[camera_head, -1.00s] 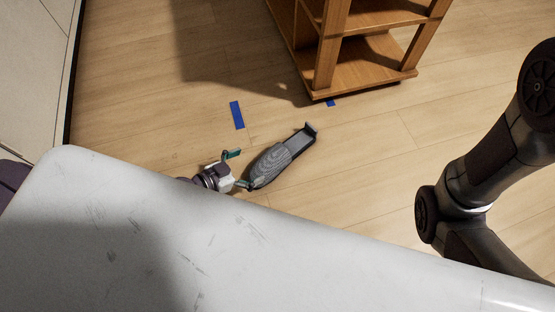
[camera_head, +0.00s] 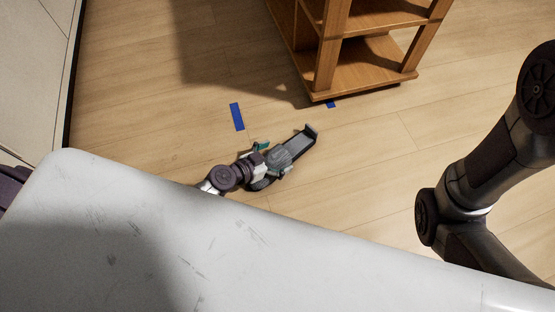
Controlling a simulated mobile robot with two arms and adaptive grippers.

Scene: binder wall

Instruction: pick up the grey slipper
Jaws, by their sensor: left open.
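The grey slipper (camera_head: 282,158) lies on the wooden floor, its open heel end pointing up and right. My left gripper (camera_head: 272,158) comes in from the lower left and is over the toe part of the slipper. One teal fingertip shows at the slipper's upper left side; the other finger is mostly hidden. The gripper is open, and I cannot tell if it touches the slipper. My right gripper is out of view; only my right arm shows at the right.
A wooden shelf unit (camera_head: 362,76) stands at the upper right, just beyond the slipper. Blue tape marks (camera_head: 237,116) are on the floor (camera_head: 150,110). A pale cabinet wall (camera_head: 28,70) is at the left. Floor to the right of the slipper is clear.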

